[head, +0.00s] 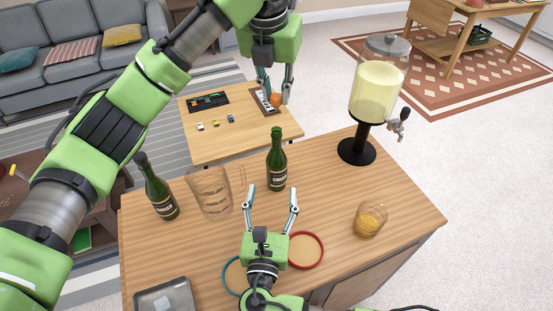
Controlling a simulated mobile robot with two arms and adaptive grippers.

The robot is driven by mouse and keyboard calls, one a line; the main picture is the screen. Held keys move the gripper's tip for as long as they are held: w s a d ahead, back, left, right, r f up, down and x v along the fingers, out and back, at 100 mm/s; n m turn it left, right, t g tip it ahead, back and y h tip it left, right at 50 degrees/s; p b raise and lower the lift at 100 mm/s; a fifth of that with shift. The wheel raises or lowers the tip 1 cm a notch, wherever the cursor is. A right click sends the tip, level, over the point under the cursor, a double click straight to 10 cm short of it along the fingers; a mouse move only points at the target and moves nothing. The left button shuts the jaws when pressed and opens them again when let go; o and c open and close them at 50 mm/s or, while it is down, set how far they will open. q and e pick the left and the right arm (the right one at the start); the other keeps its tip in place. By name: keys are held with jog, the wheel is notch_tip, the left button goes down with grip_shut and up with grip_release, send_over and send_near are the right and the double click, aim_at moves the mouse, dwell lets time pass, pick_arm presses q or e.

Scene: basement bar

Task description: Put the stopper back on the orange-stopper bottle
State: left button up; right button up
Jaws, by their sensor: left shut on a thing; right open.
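My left gripper (274,90) is shut on a small orange stopper (276,102), held high, above and behind the counter's far edge in the picture. A green bottle (277,165) with a pale label stands upright on the wooden counter, below the stopper in the picture; no stopper shows on its mouth. A second green bottle (159,190) stands at the left, its top close to my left arm in the picture. Which of them is the orange-stopper bottle I cannot tell by colour alone. My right gripper (273,191) is open and empty, its fingertips near the middle bottle's base.
A clear pitcher (212,192) stands between the bottles. A drink dispenser (375,95) and a glass of amber drink (369,221) stand to the right. A red-rimmed coaster (306,250) and a metal tray (165,298) lie nearer. A low table (225,148) stands behind.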

aim_at(275, 170)
pick_arm(q)
jog(key=shift+s+r, duration=0.2)
jog(key=shift+s, duration=0.3)
jog(key=shift+w+f, duration=0.2)
jog(key=shift+w, duration=0.2)
pick_arm(e)
jog(key=w, duration=0.7)
jog(key=w+d, duration=0.1)
jog(key=w, duration=0.2)
jog(key=shift+w, duration=0.4)
jog(key=shift+w+d, duration=0.1)
jog(key=shift+w, duration=0.3)
jog(key=c, duration=1.7)
pick_arm(q)
jog(key=shift+f, duration=2.45)
pick_arm(e)
jog(key=shift+c, duration=0.2)
pick_arm(q)
jog(key=shift+f, duration=0.1)
jog(key=shift+f, duration=0.8)
